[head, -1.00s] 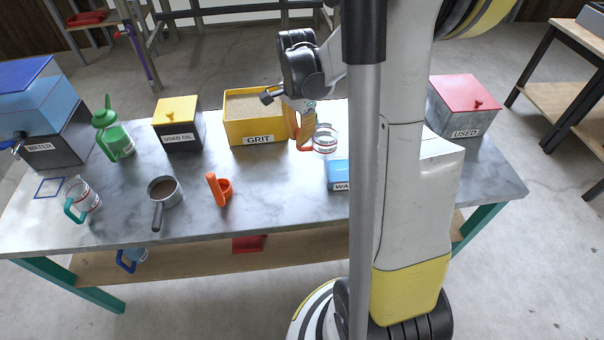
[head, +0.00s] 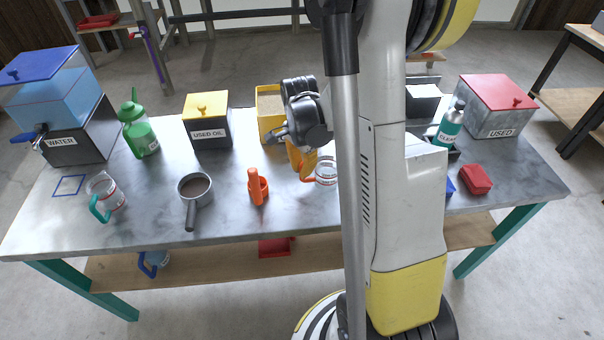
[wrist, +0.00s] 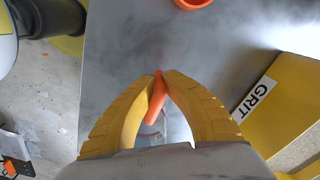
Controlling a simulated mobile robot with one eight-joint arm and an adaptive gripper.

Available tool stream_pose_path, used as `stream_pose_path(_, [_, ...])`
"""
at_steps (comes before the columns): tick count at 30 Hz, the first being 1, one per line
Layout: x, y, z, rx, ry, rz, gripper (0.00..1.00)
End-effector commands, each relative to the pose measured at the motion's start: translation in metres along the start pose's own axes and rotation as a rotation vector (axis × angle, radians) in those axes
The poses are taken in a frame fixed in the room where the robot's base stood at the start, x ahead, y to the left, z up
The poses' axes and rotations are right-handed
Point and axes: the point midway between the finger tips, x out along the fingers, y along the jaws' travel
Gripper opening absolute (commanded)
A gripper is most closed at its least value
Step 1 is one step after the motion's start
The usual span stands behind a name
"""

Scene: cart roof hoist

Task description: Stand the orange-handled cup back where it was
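The orange-handled cup (head: 326,171) is clear with red markings and hangs at my gripper, over the middle of the table (head: 225,222). My gripper (head: 304,166) has its yellow fingers shut on the cup's orange handle. In the wrist view the fingertips (wrist: 161,80) pinch the handle (wrist: 157,96), and part of the clear cup (wrist: 152,132) shows between the fingers. My arm column hides the table just right of the cup. I cannot tell whether the cup's base touches the table.
An orange holder (head: 258,187) stands left of the cup and the yellow GRIT box (head: 268,117) behind it. A dark-handled pan (head: 195,189), a teal-handled cup (head: 107,196) and a blue square outline (head: 70,185) are farther left. A red block (head: 475,180) lies at right.

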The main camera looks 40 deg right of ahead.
Motion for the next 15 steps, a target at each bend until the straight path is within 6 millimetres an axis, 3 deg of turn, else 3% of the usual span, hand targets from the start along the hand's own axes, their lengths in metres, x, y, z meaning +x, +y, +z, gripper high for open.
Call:
stream_pose_path(11, [0.0084, 0.0001, 0.0003, 0.0, 0.0, 0.0, 0.0])
stream_pose_path(14, [0.0078, 0.0001, 0.0003, 0.0, 0.0, 0.0, 0.28])
stream_pose_path(15, [0.0077, 0.0001, 0.0003, 0.0, 0.0, 0.0, 0.28])
